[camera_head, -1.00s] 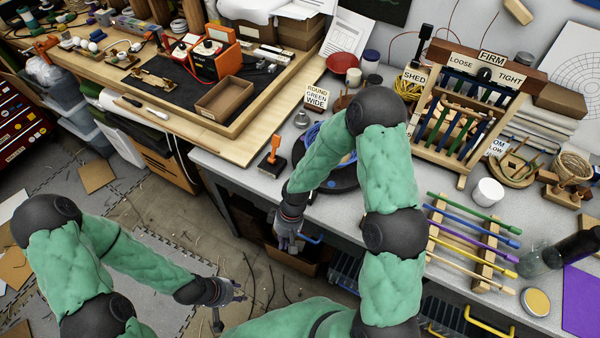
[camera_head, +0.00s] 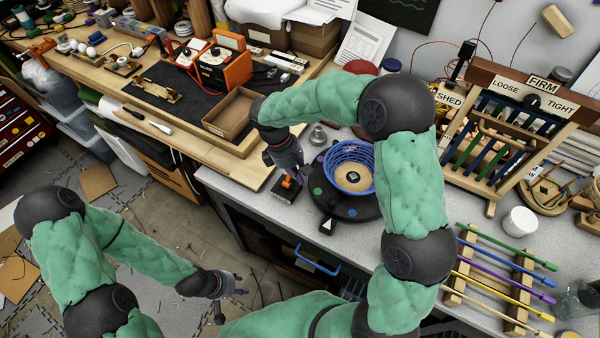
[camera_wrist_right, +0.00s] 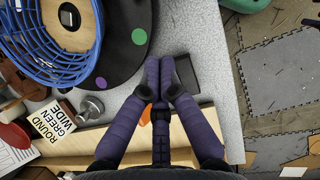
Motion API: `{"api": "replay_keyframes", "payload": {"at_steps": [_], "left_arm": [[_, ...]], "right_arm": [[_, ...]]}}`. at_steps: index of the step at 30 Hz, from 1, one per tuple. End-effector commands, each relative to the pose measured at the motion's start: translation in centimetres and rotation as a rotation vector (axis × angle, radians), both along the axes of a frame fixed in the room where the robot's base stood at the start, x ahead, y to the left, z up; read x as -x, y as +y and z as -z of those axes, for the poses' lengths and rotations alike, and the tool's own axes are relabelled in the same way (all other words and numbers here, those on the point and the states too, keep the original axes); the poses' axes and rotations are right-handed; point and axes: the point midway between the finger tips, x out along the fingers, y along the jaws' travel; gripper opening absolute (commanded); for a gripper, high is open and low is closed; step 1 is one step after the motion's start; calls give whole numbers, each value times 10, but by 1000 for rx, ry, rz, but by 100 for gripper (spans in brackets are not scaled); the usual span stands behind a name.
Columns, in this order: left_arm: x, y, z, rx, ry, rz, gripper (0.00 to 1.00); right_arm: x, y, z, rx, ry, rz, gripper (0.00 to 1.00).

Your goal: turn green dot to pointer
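The pointer, a white triangle on a dark block (camera_head: 327,225), sits at the turntable's front edge. My right gripper (camera_head: 291,172) is over an orange handle (camera_head: 287,182) on a black base, left of the turntable. Its fingers (camera_wrist_right: 165,68) are together; whether they touch the handle is unclear. My left gripper (camera_head: 231,296) is open and empty, low over the floor.
A metal knob-like weight (camera_head: 318,135) stands behind the handle. The wooden bench with a cardboard box (camera_head: 230,113) is at the left. A loose-firm-tight rack (camera_head: 500,130), white cup (camera_head: 518,221) and coloured rods (camera_head: 500,270) are at the right.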

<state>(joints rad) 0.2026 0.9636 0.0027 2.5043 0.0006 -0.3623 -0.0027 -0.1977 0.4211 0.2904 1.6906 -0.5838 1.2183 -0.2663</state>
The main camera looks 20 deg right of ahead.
Motion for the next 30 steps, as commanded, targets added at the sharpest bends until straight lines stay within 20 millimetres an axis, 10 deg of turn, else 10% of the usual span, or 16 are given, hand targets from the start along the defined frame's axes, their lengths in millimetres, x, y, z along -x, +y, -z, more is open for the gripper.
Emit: {"api": "replay_keyframes", "payload": {"at_steps": [11, 30], "left_arm": [[-1, 0, 20, 0, -1, 0, 40], [-1, 0, 26, 0, -1, 0, 40]], "right_arm": [[18, -19, 69, 0, 3, 1, 0], [43, -49, 66, 0, 0, 1, 0]]}}
